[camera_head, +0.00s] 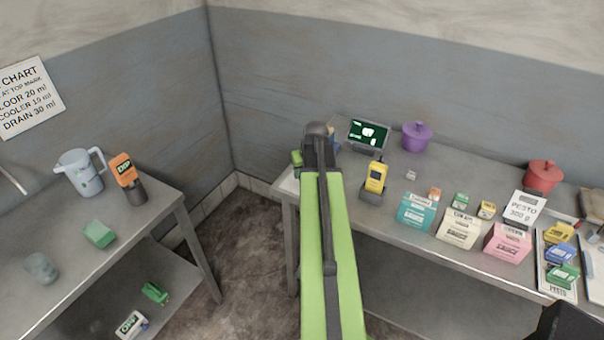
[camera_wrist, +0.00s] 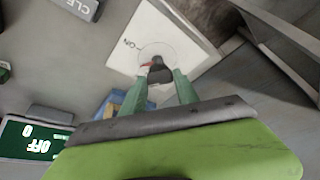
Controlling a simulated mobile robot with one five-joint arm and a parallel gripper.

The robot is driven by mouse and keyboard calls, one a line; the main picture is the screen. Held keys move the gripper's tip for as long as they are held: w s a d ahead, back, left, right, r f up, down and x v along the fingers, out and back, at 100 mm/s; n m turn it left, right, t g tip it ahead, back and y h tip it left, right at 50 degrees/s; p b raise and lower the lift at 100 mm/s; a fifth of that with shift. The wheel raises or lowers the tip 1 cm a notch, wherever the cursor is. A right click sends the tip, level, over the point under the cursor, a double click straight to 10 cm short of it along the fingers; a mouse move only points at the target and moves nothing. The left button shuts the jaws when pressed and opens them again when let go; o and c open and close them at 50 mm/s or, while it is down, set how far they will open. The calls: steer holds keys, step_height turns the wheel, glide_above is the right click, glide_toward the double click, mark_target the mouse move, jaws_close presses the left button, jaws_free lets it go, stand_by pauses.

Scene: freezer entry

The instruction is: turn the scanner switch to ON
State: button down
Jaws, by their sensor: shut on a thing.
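The scanner switch (camera_wrist: 158,68) shows in the wrist view as a dark knob with a reddish mark on a pale round dial. The dial sits on a white plate (camera_wrist: 185,32) with an ON label to the left of the knob. My gripper (camera_wrist: 162,77) has its two green fingers closed on the knob from either side. In the head view the screen (camera_head: 368,134) stands at the back of the right table. My arm hides the knob there, and a green finger (camera_head: 297,159) shows.
A yellow handheld device (camera_head: 376,178) stands in a dark holder right of my arm. A purple pot (camera_head: 416,137), a red pot (camera_head: 543,175) and several boxes crowd the right table (camera_head: 440,176). A grey CLE-marked block (camera_wrist: 78,8) shows in the wrist view.

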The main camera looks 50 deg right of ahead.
steer(key=m+h, duration=0.1)
steer(key=m, duration=0.1)
steer(key=m+g+h, duration=0.1)
steer(key=m, duration=0.2)
steer(key=shift+w+m, duration=0.1)
steer(key=shift+m, duration=0.2)
steer(key=shift+m+g+h, duration=0.3)
steer(key=shift+m+g, duration=0.6)
steer(key=shift+m, duration=1.4)
steer(key=c, duration=0.9)
jaws_free()
steer(key=shift+a, duration=0.1)
steer(key=shift+r, duration=0.15)
